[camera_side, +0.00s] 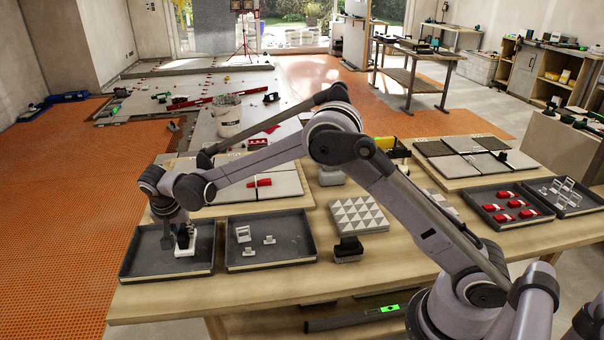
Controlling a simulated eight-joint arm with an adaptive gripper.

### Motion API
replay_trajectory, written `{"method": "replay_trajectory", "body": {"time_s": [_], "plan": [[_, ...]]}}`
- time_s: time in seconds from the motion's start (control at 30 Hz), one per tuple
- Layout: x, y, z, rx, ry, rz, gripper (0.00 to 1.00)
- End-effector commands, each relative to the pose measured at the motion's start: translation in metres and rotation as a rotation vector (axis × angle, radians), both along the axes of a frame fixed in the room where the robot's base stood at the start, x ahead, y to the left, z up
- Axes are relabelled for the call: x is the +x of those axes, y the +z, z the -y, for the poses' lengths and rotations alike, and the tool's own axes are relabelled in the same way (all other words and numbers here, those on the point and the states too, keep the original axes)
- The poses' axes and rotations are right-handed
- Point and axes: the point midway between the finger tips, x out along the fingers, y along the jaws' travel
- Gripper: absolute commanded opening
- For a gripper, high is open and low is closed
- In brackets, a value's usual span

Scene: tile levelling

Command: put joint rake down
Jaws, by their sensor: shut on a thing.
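My gripper (176,236) points down at the left end of the table, over the left dark tray (148,264). It is shut on a small dark thing (184,238), which I take to be the joint rake. The thing is low in the tray; I cannot tell whether it touches the floor. The fingers and the small size hide much of its shape. A white piece (204,243) shows right beside it in the same tray.
A second dark tray (290,248) with several small white pieces stands just right. A patterned tile (358,216) and a black block (348,246) lie further right. A large tile (284,183) with a red piece lies behind. The left tray's front floor is clear.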

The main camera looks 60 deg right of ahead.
Motion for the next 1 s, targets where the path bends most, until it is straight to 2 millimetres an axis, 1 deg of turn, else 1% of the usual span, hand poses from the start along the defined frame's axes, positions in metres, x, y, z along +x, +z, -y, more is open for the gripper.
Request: {"method": "replay_trajectory", "body": {"time_s": [0.1, 0.2, 0.6, 0.63, 0.7, 1.0], "plan": [[0.000, -0.018, 0.000, 0.000, 0.000, 0.000, 0.00], [0.000, -0.028, 0.000, -0.001, 0.000, 0.001, 0.00], [0.000, -0.033, 0.001, 0.000, 0.000, 0.000, 0.00], [0.000, -0.033, 0.001, 0.000, 0.000, 0.000, 0.28], [0.000, -0.033, 0.001, 0.000, 0.000, 0.000, 0.45], [0.000, -0.032, 0.001, 0.000, 0.000, 0.000, 0.45]]}}
